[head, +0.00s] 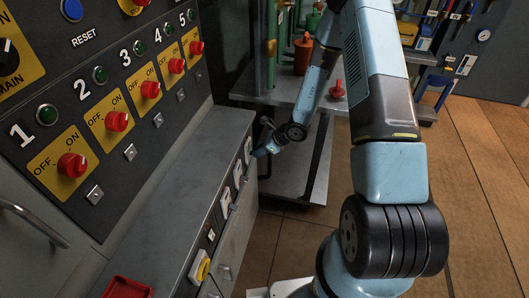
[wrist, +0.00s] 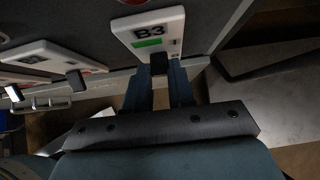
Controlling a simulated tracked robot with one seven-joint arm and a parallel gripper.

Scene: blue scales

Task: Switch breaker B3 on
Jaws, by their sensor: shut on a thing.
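Breaker B3 (wrist: 148,27) is a white plate with a black "B3" label and a green strip under it, at the top middle of the wrist view. Its dark toggle (wrist: 159,63) sticks out from the plate's lower part. My gripper (wrist: 159,82) has its two blue fingers on either side of this toggle and is shut on it. In the head view my gripper (head: 261,151) is small, at the console's front face by the farthest white breaker plate (head: 248,150). The fingertip contact is too small to make out there.
Two more breaker plates, the nearer one with a dark toggle (wrist: 76,80), sit left of B3 in the wrist view. Above the console ledge (head: 190,185), a panel holds several red knobs (head: 72,165). A grey platform (head: 300,170) lies right of my gripper.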

